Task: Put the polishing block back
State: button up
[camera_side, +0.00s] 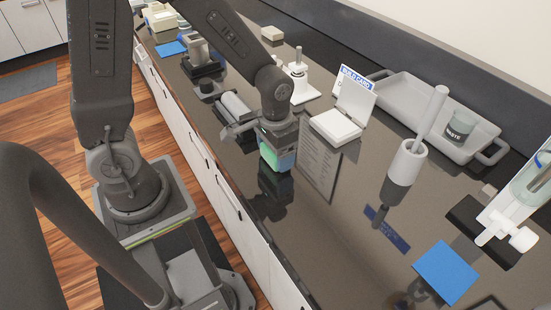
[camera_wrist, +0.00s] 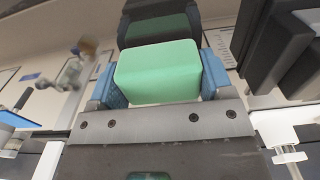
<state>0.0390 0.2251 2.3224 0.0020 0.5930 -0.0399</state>
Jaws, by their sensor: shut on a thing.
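The polishing block is a mint-green rounded block (camera_wrist: 158,72) that fills the space between the blue finger pads in the wrist view. My gripper (camera_wrist: 160,80) is shut on it, with a pad against each side. In the side view my gripper (camera_side: 277,150) points down over the dark glossy counter near its front edge, and the green block (camera_side: 268,154) shows at its tip. The block appears to be just above the counter, with a reflection below it; I cannot tell whether it touches.
A grey device with a roller (camera_side: 236,108) stands just left of my gripper. A white box with an open lid (camera_side: 336,124) is to the right. Counter in front is mostly clear.

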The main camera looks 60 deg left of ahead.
jog(key=shift+f, duration=0.25)
jog(key=o, duration=0.9)
notch_tip(320, 180, up, 14)
jog(key=shift+f, duration=0.1)
dwell(0.3)
jog(key=shift+s+a+r+t, duration=0.2)
jog(key=shift+s+r+t, duration=0.75)
jog(key=shift+s, duration=0.65)
jog(key=shift+s+a+r+t, duration=0.15)
jog(key=shift+s+r+t, duration=0.75)
jog(key=shift+s, duration=0.7)
jog(key=shift+s+a+r+t, duration=0.2)
jog(key=shift+s+r+t, duration=0.75)
jog(key=shift+s, duration=0.65)
